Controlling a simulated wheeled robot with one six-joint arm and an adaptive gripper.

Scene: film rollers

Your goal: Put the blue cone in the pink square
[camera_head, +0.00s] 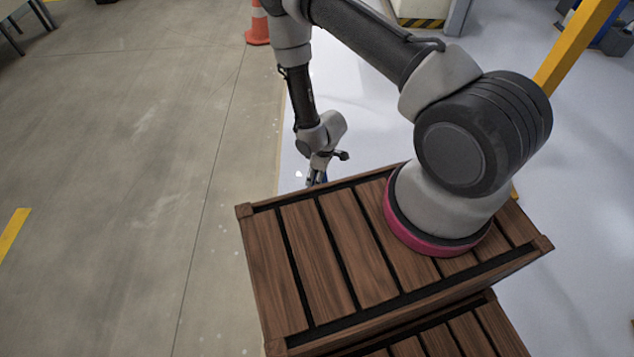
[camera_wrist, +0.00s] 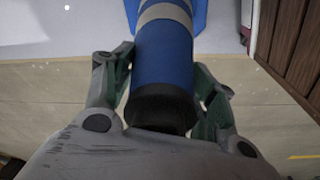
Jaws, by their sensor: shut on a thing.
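The blue cone (camera_wrist: 164,58), with a pale band and a dark tip, lies between the two fingers of my gripper (camera_wrist: 163,78) in the wrist view. The fingers are shut on its narrow part, and its wider blue base shows at the top of that view. In the head view my gripper (camera_head: 318,172) hangs just beyond the far edge of the wooden crate, and only a small bit of blue shows there. Most of the cone is hidden behind the crate in that view. I see no pink square in either view.
The slatted wooden crate (camera_head: 335,255) under my arm stands close to the gripper. An orange and white cone (camera_head: 257,28) stands farther back. A yellow post (camera_head: 577,45) rises at the right. The concrete floor (camera_head: 120,180) at the left is mostly clear.

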